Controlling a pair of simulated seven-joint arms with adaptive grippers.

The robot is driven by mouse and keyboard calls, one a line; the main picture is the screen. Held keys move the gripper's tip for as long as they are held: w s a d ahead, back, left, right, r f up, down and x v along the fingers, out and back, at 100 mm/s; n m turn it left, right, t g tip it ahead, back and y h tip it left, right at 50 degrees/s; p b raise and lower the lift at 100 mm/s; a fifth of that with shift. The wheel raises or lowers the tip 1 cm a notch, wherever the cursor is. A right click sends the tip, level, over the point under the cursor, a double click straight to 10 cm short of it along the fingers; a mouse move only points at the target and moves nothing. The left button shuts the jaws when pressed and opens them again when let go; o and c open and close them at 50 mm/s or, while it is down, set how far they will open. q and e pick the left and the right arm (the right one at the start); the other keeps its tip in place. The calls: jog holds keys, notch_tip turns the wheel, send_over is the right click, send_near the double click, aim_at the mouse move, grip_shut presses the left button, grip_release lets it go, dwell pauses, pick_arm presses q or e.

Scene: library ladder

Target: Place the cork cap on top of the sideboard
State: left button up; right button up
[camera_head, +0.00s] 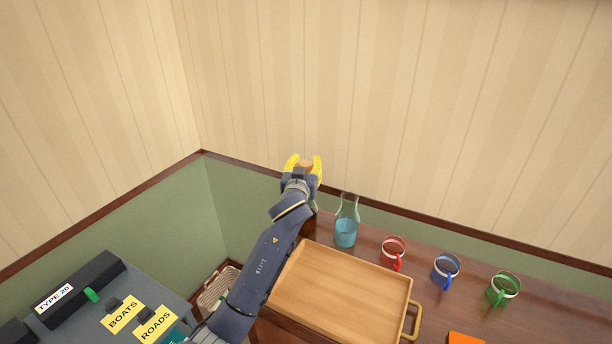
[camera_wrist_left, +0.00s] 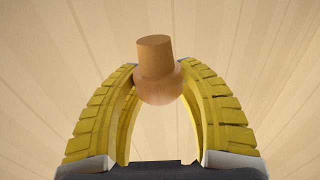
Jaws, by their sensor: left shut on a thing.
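The cork cap (camera_wrist_left: 157,68) is a tan-brown stopper with a round ball end and a tapered plug. It sits between the yellow fingertips of my left gripper (camera_wrist_left: 160,85), which is shut on it, with the plug end pointing up in the left wrist view. In the head view my left gripper (camera_head: 303,165) holds the cork cap (camera_head: 306,163) up against the striped wall, near the back of the sideboard. The sideboard (camera_head: 432,318) is a dark brown wooden surface at the lower right. My right gripper is not in view.
A glass flask (camera_head: 346,229) with blue liquid stands on the sideboard. Red (camera_head: 394,252), blue (camera_head: 446,269) and green (camera_head: 504,288) mugs stand to its right. A wooden tray (camera_head: 345,290) fills the front. A grey unit (camera_head: 150,285) with labels and a wicker basket (camera_head: 218,287) are at left.

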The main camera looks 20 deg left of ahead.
pick_arm(q)
notch_tip(320, 180, up, 13)
notch_tip(320, 180, up, 5)
send_over(306, 162)
jog(key=s, duration=0.1)
jog(key=shift+s+d+f+h, duration=0.1)
jog(key=shift+d+f+h, duration=0.05)
jog(key=shift+d+h, duration=0.2)
jog(key=shift+m+h, duration=0.25)
jog(key=shift+m, duration=0.15)
jog(key=s, duration=0.4)
jog(key=shift+s+d+f, duration=0.1)
jog(key=shift+d+f, duration=0.3)
jog(key=shift+m+h, duration=0.3)
jog(key=shift+h, duration=0.2)
jog(key=s+f, duration=1)
jog(key=f, duration=0.1)
jog(key=shift+s+d+f, duration=0.2)
jog(key=shift+d+f, duration=0.05)
grip_shut()
jog(key=s+f, duration=0.6)
jog(key=f, duration=0.5)
jog(key=shift+s+f, duration=0.15)
jog(key=shift+s, duration=0.05)
jog(key=shift+a, duration=0.1)
